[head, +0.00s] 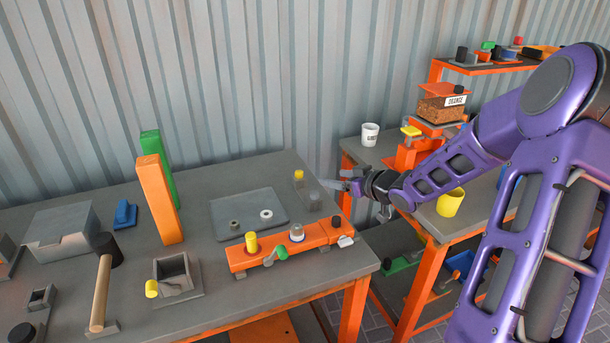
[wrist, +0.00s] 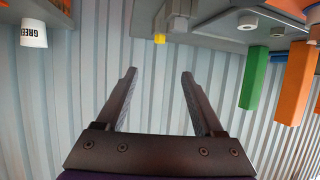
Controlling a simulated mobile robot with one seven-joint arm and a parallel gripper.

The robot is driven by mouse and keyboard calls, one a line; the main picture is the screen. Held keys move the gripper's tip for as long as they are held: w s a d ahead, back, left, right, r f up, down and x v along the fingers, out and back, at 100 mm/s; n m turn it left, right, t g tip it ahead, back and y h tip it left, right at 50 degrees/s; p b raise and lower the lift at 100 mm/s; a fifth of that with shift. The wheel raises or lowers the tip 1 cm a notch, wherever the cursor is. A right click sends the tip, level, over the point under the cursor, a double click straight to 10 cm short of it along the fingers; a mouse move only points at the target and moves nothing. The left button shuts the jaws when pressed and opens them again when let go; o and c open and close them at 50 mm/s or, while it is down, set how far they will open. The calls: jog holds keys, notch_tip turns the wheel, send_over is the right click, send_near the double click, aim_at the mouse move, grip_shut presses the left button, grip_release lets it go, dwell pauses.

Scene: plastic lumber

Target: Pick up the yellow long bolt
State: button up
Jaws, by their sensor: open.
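A small yellow piece (head: 299,175) stands at the back right of the grey table, and a yellow piece (wrist: 160,38) beside grey blocks in the wrist view looks like the same one. Another yellow cylinder (head: 251,243) stands upright in the orange block (head: 322,232). A third yellow cylinder (head: 152,288) shows at the grey open box (head: 172,275). I cannot tell which is the long bolt. My gripper (head: 334,184) is just right of the back yellow piece, apart from it. In the wrist view its fingers (wrist: 158,95) are spread, with nothing between them.
A grey tray (head: 245,195) holds a nut and a white ring. Tall orange (head: 160,200) and green (head: 158,160) blocks stand left of it. A hammer (head: 102,285) is at the front left. A second table with a white mug (head: 369,134) and yellow cup (head: 450,203) is at right.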

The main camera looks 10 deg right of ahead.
jog(key=b, duration=0.2)
send_near(301, 173)
jog(key=x, duration=0.3)
jog(key=shift+w+a+r, duration=0.1)
jog(key=shift+a+r, duration=0.1)
jog(key=x, duration=0.4)
jog(key=shift+w+f+b, duration=0.15)
jog(key=shift+f+b, duration=0.2)
jog(key=shift+f, duration=0.1)
jog(key=shift+w+a+f, duration=0.1)
jog(key=shift+w+a, duration=0.05)
jog(key=shift+w, duration=0.25)
grip_shut()
